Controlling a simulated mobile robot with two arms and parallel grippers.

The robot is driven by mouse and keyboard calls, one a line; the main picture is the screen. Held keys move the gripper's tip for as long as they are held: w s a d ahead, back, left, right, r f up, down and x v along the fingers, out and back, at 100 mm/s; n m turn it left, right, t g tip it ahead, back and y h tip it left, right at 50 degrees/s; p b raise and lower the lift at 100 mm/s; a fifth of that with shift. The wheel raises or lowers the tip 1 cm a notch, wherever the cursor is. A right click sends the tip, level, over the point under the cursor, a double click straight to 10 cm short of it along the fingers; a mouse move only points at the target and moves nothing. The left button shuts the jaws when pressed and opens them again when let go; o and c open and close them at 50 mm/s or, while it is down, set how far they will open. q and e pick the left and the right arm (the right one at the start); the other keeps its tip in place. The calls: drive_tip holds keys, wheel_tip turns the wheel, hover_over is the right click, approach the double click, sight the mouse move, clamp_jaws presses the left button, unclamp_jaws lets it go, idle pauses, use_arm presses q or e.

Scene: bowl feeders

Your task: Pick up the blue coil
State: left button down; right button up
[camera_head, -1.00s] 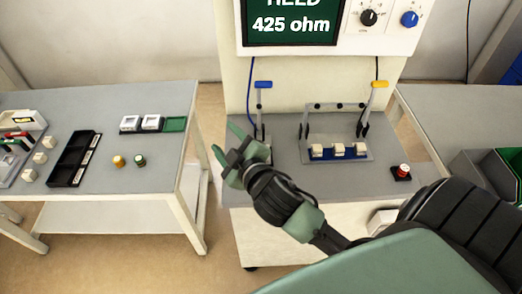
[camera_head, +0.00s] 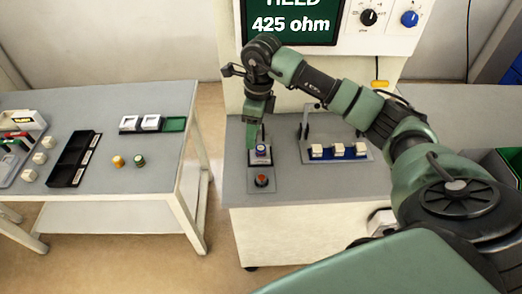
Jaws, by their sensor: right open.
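The blue coil (camera_head: 262,149) is small, with a blue-purple band and a pale top. It sits on a small dark holder on the left part of the grey bench (camera_head: 300,190) under the display. My right gripper (camera_head: 256,146) points down at the coil from above. Its green fingers are open, with one seen along the coil's left side. I cannot tell whether they touch it. The second finger is mostly hidden. My left gripper is out of view.
A red button (camera_head: 262,181) sits just in front of the coil. A blue fixture with white blocks (camera_head: 338,152) and an upright frame stands to the right. On the left table are a black tray (camera_head: 72,165), an orange coil (camera_head: 118,161) and a green coil (camera_head: 139,160).

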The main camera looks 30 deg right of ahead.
sight(262, 148)
drive_tip(key=shift+s+d+r+h, duration=0.15)
drive_tip(key=shift+d+h, duration=0.1)
drive_tip(key=shift+d, duration=0.35)
drive_tip(key=shift+d+r+h, duration=0.1)
drive_tip(key=shift+d+h, duration=0.15)
drive_tip(key=shift+d, duration=0.3)
drive_tip(key=shift+d+f, duration=0.25)
drive_tip(key=shift+d, duration=0.1)
wheel_tip(262, 148, down, 6)
drive_tip(key=shift+a+f+p, duration=0.15)
drive_tip(key=shift+f+p, duration=0.05)
drive_tip(key=shift+p, duration=0.8)
drive_tip(key=shift+f, duration=0.35)
clamp_jaws()
